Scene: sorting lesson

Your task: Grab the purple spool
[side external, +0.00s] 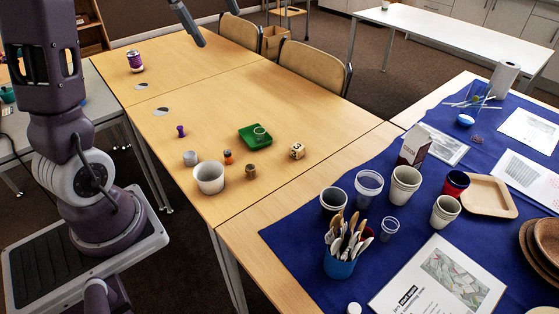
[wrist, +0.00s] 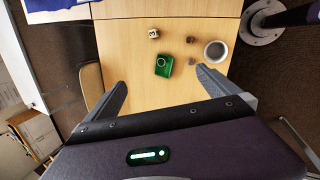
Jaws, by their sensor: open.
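The purple spool (side external: 181,131) stands small and upright on the wooden table, left of the green tray, in the side view. I cannot make it out in the wrist view. My gripper (side external: 218,27) is only partly in the side view, at the top edge, well apart from the spool and above the table. In the wrist view my gripper (wrist: 160,85) has its two fingers spread wide with nothing between them.
Near the spool are a green tray (side external: 255,136) with a small clear cup, a white cup (side external: 209,177), a grey spool (side external: 190,158), an orange spool (side external: 228,157), a brown spool (side external: 250,171) and a number block (side external: 297,151). A purple can (side external: 135,61) stands farther back.

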